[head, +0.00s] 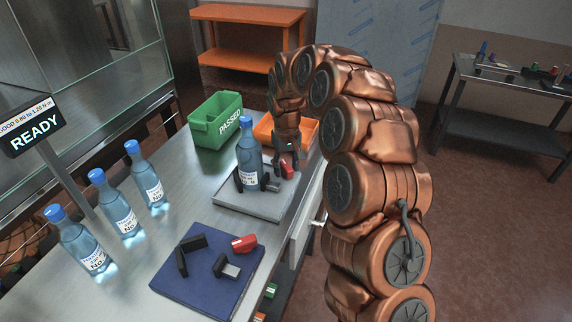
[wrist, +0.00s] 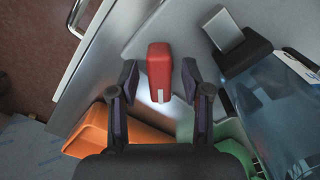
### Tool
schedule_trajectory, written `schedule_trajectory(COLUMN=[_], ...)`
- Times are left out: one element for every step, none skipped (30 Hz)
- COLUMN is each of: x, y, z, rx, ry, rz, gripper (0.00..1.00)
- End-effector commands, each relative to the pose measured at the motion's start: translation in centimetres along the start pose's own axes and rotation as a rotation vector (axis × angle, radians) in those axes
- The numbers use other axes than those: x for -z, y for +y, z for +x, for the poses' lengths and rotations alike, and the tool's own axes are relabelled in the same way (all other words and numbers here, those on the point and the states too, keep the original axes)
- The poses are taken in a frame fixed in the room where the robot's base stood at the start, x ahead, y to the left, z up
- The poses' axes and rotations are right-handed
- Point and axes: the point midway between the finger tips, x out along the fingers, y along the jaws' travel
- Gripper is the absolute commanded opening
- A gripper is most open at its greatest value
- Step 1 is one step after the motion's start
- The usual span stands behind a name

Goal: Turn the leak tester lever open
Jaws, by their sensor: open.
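The red lever (head: 287,171) sits on the grey plate (head: 262,207) of a fixture at the back of the bench, to the right of an upright bottle (head: 249,155) with a blue cap. My gripper (head: 289,158) is down at this lever. In the wrist view the lever (wrist: 160,70) stands between the two spread fingers of my gripper (wrist: 160,82). A gap shows on each side of it, so the fingers are open and not closed on it. The lever's lower end is partly hidden in the head view.
A blue plate (head: 190,285) nearer the front carries dark blocks and another red piece (head: 244,243). Several bottles stand along the left. A green "PASSED" bin (head: 212,125) and an orange bin (head: 265,131) stand behind. A display (head: 33,132) reads READY.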

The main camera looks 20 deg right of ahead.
Motion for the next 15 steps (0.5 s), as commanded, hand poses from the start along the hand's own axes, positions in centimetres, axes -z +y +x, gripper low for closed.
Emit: schedule_trajectory(x=[0.01,0.01,0.01,0.02,0.02,0.02,0.02,0.03,0.02,0.02,0.02,0.02,0.03,0.03,0.03], y=[0.01,0.01,0.01,0.01,0.01,0.01,0.01,0.01,0.01,0.01,0.01,0.01,0.01,0.01,0.01], z=[-0.01,-0.01,-0.03,-0.03,-0.03,-0.04,-0.04,-0.04,-0.04,-0.05,-0.05,-0.05,-0.06,-0.06,-0.06], rx=[0.0,0.0,0.0,0.0,0.0,0.0,0.0,0.0,0.0,0.0,0.0,0.0,0.0,0.0,0.0], ry=[0.0,0.001,0.001,0.001,0.001,0.001,0.001,0.001,0.001,0.001,0.001,0.001,0.001,0.001,0.001], rz=[0.0,0.0,0.0,0.0,0.0,0.0,0.0,0.0,0.0,0.0,0.0,0.0,0.0,0.0,0.0], gripper=[0.48,0.48,0.48,0.48,0.46,0.42,0.39,0.35,0.31,0.28,0.25,0.21,0.18,0.15,0.1])
